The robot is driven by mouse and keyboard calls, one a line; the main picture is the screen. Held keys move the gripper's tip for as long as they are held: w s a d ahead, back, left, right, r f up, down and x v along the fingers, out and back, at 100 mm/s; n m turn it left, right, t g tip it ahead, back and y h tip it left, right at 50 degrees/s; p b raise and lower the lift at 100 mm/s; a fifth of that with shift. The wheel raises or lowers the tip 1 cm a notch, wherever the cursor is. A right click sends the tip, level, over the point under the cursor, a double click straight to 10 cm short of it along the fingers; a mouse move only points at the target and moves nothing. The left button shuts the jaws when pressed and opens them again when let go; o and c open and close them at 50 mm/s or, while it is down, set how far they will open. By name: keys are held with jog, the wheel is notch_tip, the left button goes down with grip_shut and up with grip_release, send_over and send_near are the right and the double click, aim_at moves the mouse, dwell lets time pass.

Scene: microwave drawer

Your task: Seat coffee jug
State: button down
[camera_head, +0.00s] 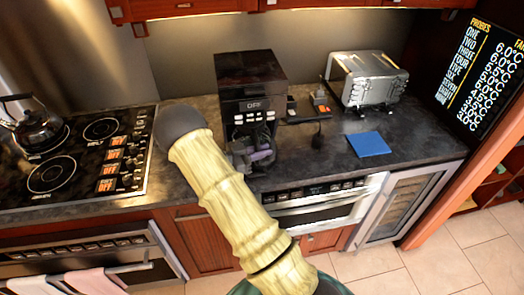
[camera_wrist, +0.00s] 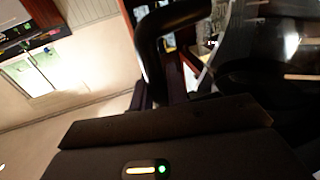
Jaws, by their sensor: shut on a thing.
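The black coffee machine (camera_head: 250,75) stands on the dark counter, its front facing me and its panel reading OFF. In the wrist view the dark, clear coffee jug (camera_wrist: 265,55) fills the upper right, with its curved black handle (camera_wrist: 160,30) near the middle. My gripper (camera_wrist: 178,88) is shut on the handle. In the head view my gripper (camera_head: 262,153) is at the lower front of the machine, partly behind my arm. The jug's outline there is small and dark, and I cannot tell whether its base touches the machine.
A stove (camera_head: 75,155) with a kettle (camera_head: 38,128) is on the left. Bare counter (camera_head: 420,135) lies farther right.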

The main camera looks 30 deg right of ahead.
jog(key=c, duration=1.3)
grip_release()
jog(key=shift+a, duration=0.1)
jog(key=w+a+b, duration=0.1)
jog(key=a+b, duration=0.4)
jog(key=a, duration=1.2)
jog(key=shift+w, duration=0.2)
